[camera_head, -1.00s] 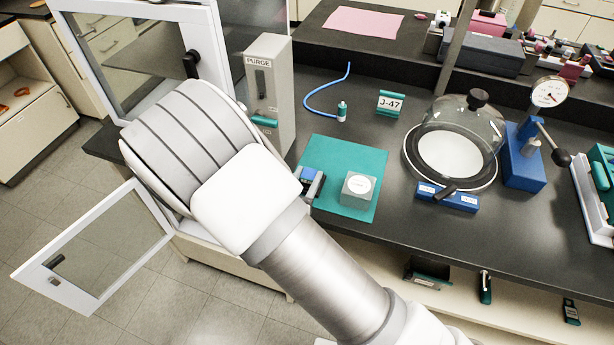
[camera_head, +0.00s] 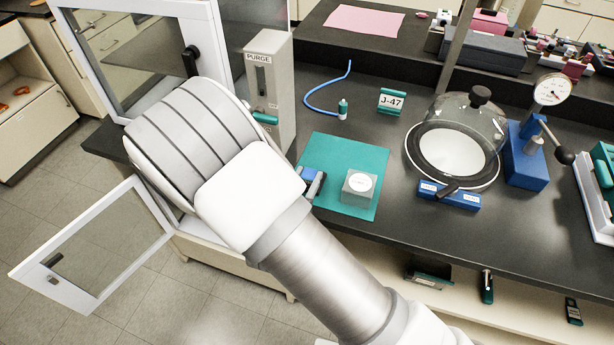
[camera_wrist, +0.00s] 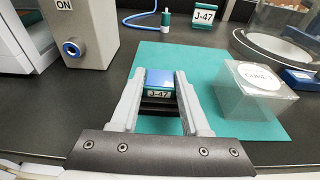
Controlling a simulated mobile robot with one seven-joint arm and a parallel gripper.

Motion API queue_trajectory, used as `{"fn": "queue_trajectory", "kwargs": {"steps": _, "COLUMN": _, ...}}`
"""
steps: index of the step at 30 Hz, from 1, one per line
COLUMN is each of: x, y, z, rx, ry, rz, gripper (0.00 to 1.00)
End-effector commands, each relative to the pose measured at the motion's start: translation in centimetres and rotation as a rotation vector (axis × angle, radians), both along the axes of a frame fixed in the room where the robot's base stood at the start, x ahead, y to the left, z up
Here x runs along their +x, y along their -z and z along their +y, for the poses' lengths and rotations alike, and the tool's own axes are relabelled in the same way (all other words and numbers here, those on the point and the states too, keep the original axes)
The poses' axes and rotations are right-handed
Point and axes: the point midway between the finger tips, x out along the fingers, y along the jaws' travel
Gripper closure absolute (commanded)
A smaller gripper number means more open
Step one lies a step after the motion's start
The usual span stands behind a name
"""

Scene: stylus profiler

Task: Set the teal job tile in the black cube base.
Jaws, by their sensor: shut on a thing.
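The teal job tile (camera_wrist: 158,93), with a white J-47 label, is between the fingers of my gripper (camera_wrist: 160,100) in the wrist view. My gripper is shut on it, low over the teal mat. The black cube base (camera_wrist: 160,108) shows directly below the tile, between the fingers. A blue block (camera_wrist: 160,77) shows just behind and above the label. I cannot tell whether the tile is fully seated in the base. In the head view, my arm hides most of the gripper; a bit of the blue block (camera_head: 309,172) shows beside a fingertip.
A clear cube cover (camera_wrist: 255,90) with a white round label stands right of my gripper on the teal mat (camera_head: 345,155). The grey PURGE box (camera_head: 268,90) stands left. A J-47 sign (camera_head: 391,101), blue tube (camera_head: 325,106) and glass dome (camera_head: 455,135) stand beyond.

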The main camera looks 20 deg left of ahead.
Motion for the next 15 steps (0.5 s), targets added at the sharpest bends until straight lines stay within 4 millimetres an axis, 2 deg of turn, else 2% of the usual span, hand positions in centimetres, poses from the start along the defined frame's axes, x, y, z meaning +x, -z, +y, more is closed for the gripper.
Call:
{"fn": "queue_trajectory", "kwargs": {"steps": 8, "x": 0.0, "y": 0.19, "z": 0.0, "rx": 0.0, "ry": 0.0, "rz": 0.0, "gripper": 1.0}}
{"fn": "queue_trajectory", "kwargs": {"steps": 15, "x": 0.01, "y": -0.59, "z": 0.0, "rx": 0.001, "ry": 0.0, "rz": 0.0, "gripper": 1.0}}
